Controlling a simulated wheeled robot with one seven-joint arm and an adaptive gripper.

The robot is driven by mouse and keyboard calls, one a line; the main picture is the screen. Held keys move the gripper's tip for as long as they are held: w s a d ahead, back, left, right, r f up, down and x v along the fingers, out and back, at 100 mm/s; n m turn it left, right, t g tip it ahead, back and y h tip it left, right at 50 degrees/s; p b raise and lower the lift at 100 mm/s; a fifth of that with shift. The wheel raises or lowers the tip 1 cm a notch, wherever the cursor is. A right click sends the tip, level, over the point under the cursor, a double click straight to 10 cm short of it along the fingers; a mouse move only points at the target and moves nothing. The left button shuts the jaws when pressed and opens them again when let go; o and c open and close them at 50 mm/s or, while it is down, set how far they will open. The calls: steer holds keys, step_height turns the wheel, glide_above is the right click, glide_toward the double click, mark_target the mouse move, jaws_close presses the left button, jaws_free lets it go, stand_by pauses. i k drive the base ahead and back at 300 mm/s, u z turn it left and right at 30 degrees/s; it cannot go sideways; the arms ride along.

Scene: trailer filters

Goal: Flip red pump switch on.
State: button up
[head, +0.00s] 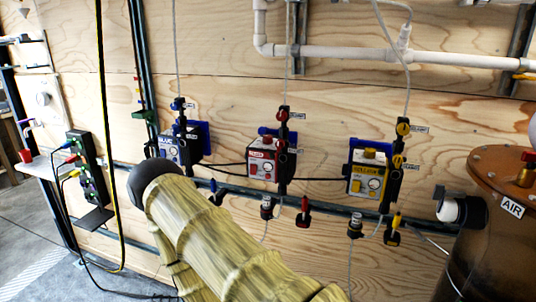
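The red pump (262,162) is a box with a red and white front, mounted on the plywood wall in the middle of the head view. It stands between the blue pump (176,148) on the left and the yellow pump (367,176) on the right. A red valve handle (283,113) is above it and another red handle (304,205) is below. The pump's switch is too small to tell its position. My arm, in a yellowish sleeve with a dark rounded end, reaches up from the bottom, left of and below the red pump. No gripper fingers show.
A dark power strip (87,170) with red, blue and yellow plugs is on the left. A brown tank (492,225) labelled AIR stands at right. White pipe (355,53) crosses the upper wall. Thin hoses hang around the pumps, and cables run along the left.

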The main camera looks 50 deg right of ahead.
mark_target(253, 166)
steer(key=z, duration=1.55)
